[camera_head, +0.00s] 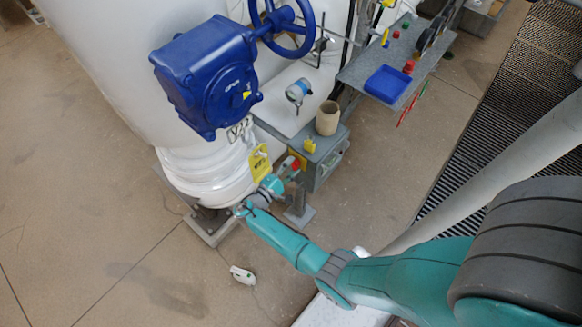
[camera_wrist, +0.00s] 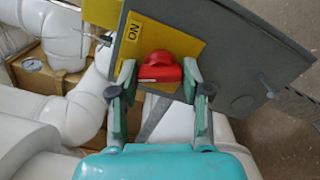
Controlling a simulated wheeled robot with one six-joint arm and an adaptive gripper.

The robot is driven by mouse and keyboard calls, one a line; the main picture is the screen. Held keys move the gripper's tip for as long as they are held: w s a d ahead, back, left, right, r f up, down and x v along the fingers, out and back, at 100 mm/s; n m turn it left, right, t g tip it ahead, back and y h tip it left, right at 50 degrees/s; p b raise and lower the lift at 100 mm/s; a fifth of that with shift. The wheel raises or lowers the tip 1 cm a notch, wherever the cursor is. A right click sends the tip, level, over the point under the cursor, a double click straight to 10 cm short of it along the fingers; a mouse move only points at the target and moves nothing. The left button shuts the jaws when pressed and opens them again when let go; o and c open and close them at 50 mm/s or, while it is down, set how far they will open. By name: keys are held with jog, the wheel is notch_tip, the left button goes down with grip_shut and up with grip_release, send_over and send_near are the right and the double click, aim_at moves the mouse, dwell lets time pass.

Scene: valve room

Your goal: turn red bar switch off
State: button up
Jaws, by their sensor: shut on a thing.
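The red bar switch (camera_wrist: 158,73) sits on a yellow plate (camera_wrist: 188,48) on the face of a grey box (camera_wrist: 240,50) in the wrist view. An "ON" label (camera_wrist: 133,31) is on the plate, up and left of the switch. My gripper (camera_wrist: 157,78) has one finger on each side of the red bar and is shut on it. In the head view, my gripper (camera_head: 285,175) is at the grey box (camera_head: 322,160), and the red switch (camera_head: 296,164) shows only small beside it.
A blue valve gearbox (camera_head: 205,75) with a handwheel (camera_head: 290,25) stands at upper left. White pipes (camera_wrist: 60,120) lie left in the wrist view.

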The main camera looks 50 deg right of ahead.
jog(key=shift+n, duration=1.9)
jog(key=o, duration=1.2)
jog(key=shift+c, duration=0.2)
jog(key=a, duration=1.2)
jog(key=shift+s, duration=0.2)
